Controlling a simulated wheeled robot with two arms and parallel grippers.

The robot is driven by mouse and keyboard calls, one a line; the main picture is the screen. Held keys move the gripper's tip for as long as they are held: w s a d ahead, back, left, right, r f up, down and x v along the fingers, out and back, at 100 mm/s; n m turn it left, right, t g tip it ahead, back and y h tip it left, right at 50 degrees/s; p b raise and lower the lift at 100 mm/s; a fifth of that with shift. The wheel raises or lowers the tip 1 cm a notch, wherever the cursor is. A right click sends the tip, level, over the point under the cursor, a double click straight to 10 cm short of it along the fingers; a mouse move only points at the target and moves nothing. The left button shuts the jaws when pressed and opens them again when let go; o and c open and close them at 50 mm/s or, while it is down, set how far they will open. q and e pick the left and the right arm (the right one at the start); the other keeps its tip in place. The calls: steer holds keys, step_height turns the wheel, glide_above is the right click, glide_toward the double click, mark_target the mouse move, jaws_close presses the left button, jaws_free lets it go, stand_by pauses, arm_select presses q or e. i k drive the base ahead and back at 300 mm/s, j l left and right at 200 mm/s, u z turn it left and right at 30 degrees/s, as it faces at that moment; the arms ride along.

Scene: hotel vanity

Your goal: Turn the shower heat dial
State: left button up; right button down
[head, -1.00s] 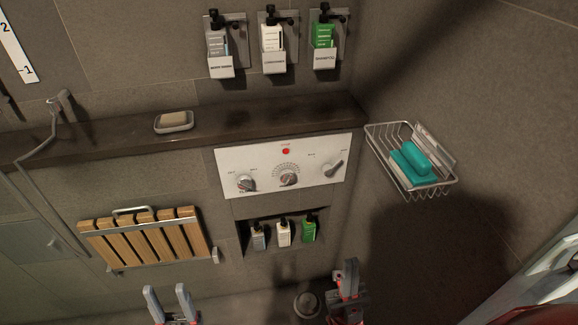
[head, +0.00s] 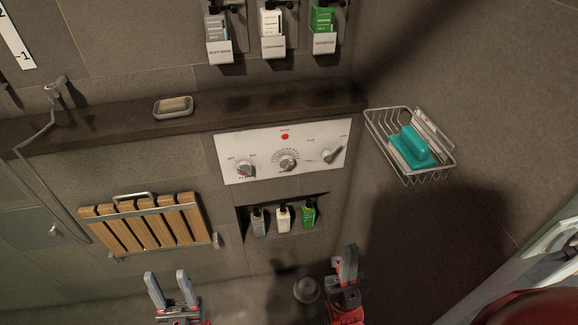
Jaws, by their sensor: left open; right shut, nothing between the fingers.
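The white shower control panel (head: 226,148) is on the wall in the middle of the head view. It carries a left knob (head: 244,169), a middle dial (head: 288,164) with a ring of marks around it, and a right knob (head: 331,155). A small red spot (head: 285,137) is above the middle dial. The labels are too small to read surely. My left gripper (head: 168,287) is open and empty, low in the view, below the wooden seat. My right gripper (head: 346,262) is shut and empty, below the panel and to its right. Neither touches the panel.
A dark ledge (head: 120,126) with a soap dish (head: 173,113) runs above the panel. A niche with small bottles (head: 283,218) is below it. A folded slatted wooden seat (head: 150,222) is at left, a wire basket (head: 410,177) with a teal item at right. Dispensers (head: 272,45) hang above.

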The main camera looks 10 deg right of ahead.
mark_target(287, 161)
steer(key=k, duration=1.25)
steer(key=i+j, duration=0.2)
steer(key=i, duration=0.2)
steer(key=i+j, duration=0.15)
steer(key=i, duration=0.3)
steer(key=i+j, duration=0.2)
steer(key=i, duration=0.2)
